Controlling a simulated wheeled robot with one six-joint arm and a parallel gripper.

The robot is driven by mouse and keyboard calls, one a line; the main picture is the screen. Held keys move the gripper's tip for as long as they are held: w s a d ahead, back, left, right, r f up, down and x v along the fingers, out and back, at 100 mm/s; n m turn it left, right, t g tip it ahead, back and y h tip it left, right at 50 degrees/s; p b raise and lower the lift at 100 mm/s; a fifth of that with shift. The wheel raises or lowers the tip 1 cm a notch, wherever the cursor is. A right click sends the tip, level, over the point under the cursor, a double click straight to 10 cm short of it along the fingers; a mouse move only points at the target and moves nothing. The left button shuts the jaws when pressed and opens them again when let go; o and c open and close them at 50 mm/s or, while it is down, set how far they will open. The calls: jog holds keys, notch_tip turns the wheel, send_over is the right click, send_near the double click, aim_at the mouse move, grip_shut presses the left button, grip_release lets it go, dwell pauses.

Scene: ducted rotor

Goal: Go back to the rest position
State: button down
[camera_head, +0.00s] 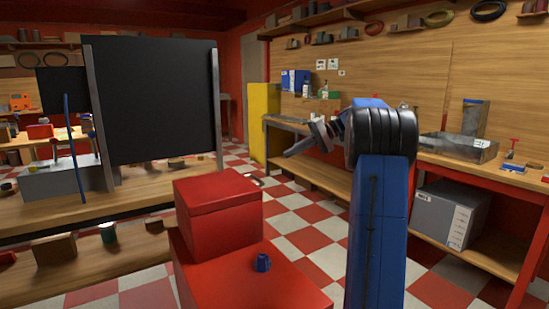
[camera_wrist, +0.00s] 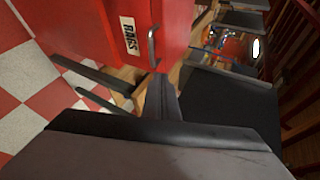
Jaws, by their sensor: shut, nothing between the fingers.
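My gripper (camera_head: 290,152) is at the end of my blue arm, right of the middle in the head view. It is raised above the floor and points left. Its fingers are together and hold nothing. I cannot tell how far apart the fingers and that box are.
A workbench (camera_head: 455,165) runs along the right wall, with a grey metal tray (camera_head: 455,148) on it and a grey box (camera_head: 445,215) below. A bench (camera_head: 140,190) with a black panel (camera_head: 150,100) stands left. Checkered floor (camera_head: 310,225) lies open between them.

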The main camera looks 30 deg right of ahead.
jog(key=s+a+f+g+h, duration=0.1)
jog(key=s+a+f+h, duration=0.2)
jog(key=s+a, duration=0.7)
jog(key=s+a+f+g+h, duration=0.25)
jog(key=s+a, duration=0.35)
jog(key=a, duration=0.8)
jog(key=s+a+f+n+t+h, duration=0.1)
jog(key=s+f+h, duration=0.1)
jog(key=s+f, duration=0.3)
jog(key=s+a+f+n+t+h, duration=0.1)
jog(key=s+f, duration=0.4)
jog(key=s, duration=0.5)
jog(key=s+a+f+n+t+h, duration=0.1)
jog(key=s+a+f+n+h, duration=0.1)
jog(key=s+f, duration=0.3)
jog(key=shift+s+a+h, duration=0.25)
jog(key=shift+s, duration=0.5)
jog(key=shift+s+a+h, duration=0.2)
jog(key=shift+s+a, duration=0.05)
jog(key=shift+s, duration=0.5)
jog(key=shift+s+d+f+n, duration=0.1)
jog(key=shift+s+f+n, duration=0.25)
jog(key=shift+f, duration=0.2)
